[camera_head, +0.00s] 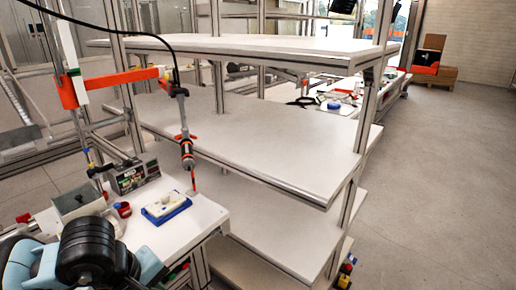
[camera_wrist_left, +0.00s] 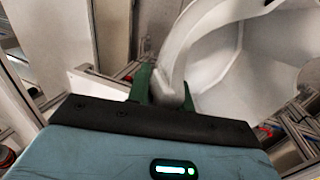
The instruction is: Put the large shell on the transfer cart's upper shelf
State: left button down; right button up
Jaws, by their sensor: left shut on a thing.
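The large shell (camera_wrist_left: 235,65) is a white, hollow, curved piece that fills the upper right of the left wrist view. My left gripper (camera_wrist_left: 165,88) has dark green fingers shut on the shell's thick curved rim. In the head view only the blue and black links of my left arm show at the lower left; its fingers and the shell do not show there. The transfer cart seems to be the metal-framed rack with white shelves in the middle of the head view. Its upper shelf (camera_head: 250,46) looks bare. My right gripper is in neither view.
A wider middle shelf (camera_head: 250,140) and a lower shelf (camera_head: 265,215) are also clear. A workbench (camera_head: 190,225) at left holds a blue tray (camera_head: 166,210) with a white part, a grey box and a small red cup. A screwdriver (camera_head: 186,150) hangs above it. Open floor (camera_head: 440,180) lies right.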

pick_arm(q)
jog(key=m, duration=0.2)
jog(key=a+m+g, duration=0.1)
jog(key=m, duration=0.1)
jog(key=m+h, duration=0.1)
jog(key=m, duration=0.1)
jog(key=shift+s+a+f+g, duration=0.15)
jog(key=shift+s+f+g, duration=0.15)
jog(key=m, duration=0.1)
jog(key=a+m, duration=0.1)
jog(key=m, duration=0.1)
jog(key=shift+s+f+g, duration=0.15)
jog(key=shift+g, duration=0.25)
jog(key=shift+m, duration=0.4)
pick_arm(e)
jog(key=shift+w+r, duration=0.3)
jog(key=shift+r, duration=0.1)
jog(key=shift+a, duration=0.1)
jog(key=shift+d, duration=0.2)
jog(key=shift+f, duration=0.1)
